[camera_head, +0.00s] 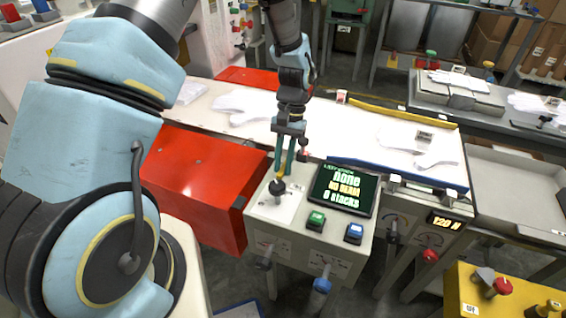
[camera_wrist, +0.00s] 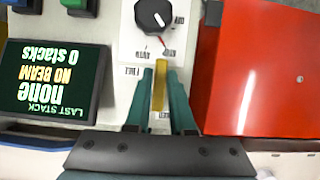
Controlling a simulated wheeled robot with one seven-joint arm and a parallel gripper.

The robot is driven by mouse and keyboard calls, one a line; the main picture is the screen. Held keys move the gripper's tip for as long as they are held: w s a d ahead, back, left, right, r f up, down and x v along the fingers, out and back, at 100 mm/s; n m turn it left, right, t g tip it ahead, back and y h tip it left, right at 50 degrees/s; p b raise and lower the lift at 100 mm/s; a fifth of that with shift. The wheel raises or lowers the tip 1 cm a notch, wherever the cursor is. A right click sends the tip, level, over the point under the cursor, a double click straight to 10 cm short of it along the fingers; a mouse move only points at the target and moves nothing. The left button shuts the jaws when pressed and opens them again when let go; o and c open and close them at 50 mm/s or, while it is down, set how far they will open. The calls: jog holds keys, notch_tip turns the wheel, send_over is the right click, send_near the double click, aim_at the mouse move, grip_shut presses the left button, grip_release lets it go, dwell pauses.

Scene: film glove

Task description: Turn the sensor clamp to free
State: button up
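A small yellow lever (camera_wrist: 160,88), apparently the sensor clamp, stands on the white plate of the grey control box. In the wrist view the word FREE is printed to its left, and another label beneath it is partly hidden. My gripper (camera_wrist: 160,80) reaches down over it, one teal finger on each side. The fingers appear to touch the lever, so it looks shut on it. In the head view my gripper (camera_head: 285,172) is above the plate, and the yellow lever (camera_head: 281,174) shows only partly at the fingertips.
A black rotary knob (camera_wrist: 153,16) is close to the lever on the same plate. The screen (camera_head: 344,190) reads NO BEAM and 0 stacks. Green (camera_head: 316,220) and blue (camera_head: 354,233) buttons are below it. A red cabinet (camera_head: 195,185) stands left of the box.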

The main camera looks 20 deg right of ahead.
jog(key=o, duration=0.4)
jog(key=shift+o, duration=0.2)
jog(key=b+v, duration=0.2)
jog(key=v, duration=0.8)
jog(key=shift+r+b, duration=0.3)
jog(key=shift+r, duration=0.05)
jog(key=shift+w, duration=0.15)
jog(key=w+a+r+n+t+h, duration=0.1)
jog(key=w+a+r+n, duration=0.1)
jog(key=a, duration=0.6)
jog(key=w+a+r+n+t+h, duration=0.1)
jog(key=a+r+n, duration=0.1)
jog(key=a, duration=0.6)
jog(key=s+a+r+n+t+h, duration=0.1)
jog(key=s+a+n+t, duration=0.1)
jog(key=a, duration=1.2)
jog(key=s+n, duration=0.1)
jog(key=s, duration=0.1)
jog(key=shift+s+t, duration=0.3)
jog(key=shift+t, duration=0.1)
